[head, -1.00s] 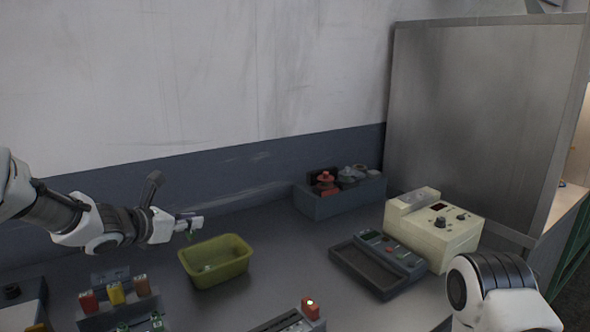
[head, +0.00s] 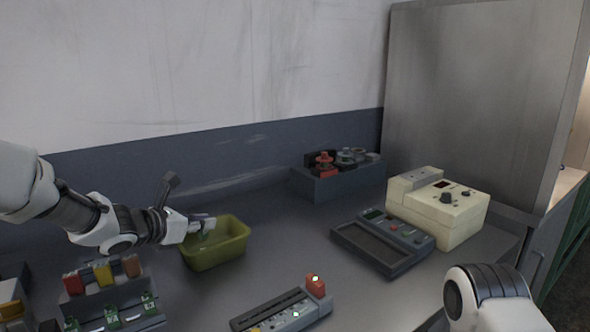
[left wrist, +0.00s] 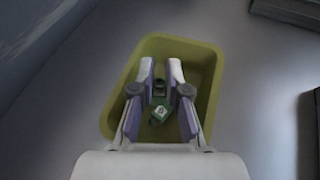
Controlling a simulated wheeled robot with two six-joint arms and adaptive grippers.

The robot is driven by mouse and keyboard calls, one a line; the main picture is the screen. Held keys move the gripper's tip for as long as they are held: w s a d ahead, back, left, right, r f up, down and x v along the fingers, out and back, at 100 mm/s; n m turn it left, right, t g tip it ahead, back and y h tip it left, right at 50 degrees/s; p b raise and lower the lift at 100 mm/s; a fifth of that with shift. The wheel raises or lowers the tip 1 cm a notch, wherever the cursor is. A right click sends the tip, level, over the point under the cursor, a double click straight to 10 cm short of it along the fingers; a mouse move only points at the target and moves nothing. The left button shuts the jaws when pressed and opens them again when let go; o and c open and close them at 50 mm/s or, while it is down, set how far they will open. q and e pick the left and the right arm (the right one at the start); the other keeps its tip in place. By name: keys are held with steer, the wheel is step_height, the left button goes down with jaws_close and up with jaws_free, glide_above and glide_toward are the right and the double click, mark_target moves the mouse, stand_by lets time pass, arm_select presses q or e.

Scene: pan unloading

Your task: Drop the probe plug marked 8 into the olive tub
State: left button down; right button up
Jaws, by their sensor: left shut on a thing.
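My left gripper (head: 207,222) is over the olive tub (head: 239,246), which stands on the bench. In the left wrist view, the two fingers (left wrist: 161,68) are above the inside of the tub (left wrist: 205,60). A small dark green plug (left wrist: 159,88) shows between the fingers, and they are shut on it. A second green piece with a white label (left wrist: 160,114) appears below, seemingly on the tub floor. The marks on both are too small to read. My right arm shows at the lower right, but its gripper is out of view.
A rack (head: 106,303) with red, yellow, brown and green plugs stands at the lower left. A grey strip with a red block (head: 316,285) lies in front. A grey tray device (head: 382,241), a cream instrument (head: 447,216) and a grey bin (head: 335,185) stand to the right.

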arm_select(q)
steer(key=c, duration=1.1)
jaws_free()
steer(key=shift+s+a+r, duration=0.1)
steer(key=v, duration=1.1)
steer(key=shift+s+a, duration=0.15)
steer(key=shift+s, duration=0.15)
steer(key=shift+r, duration=0.2)
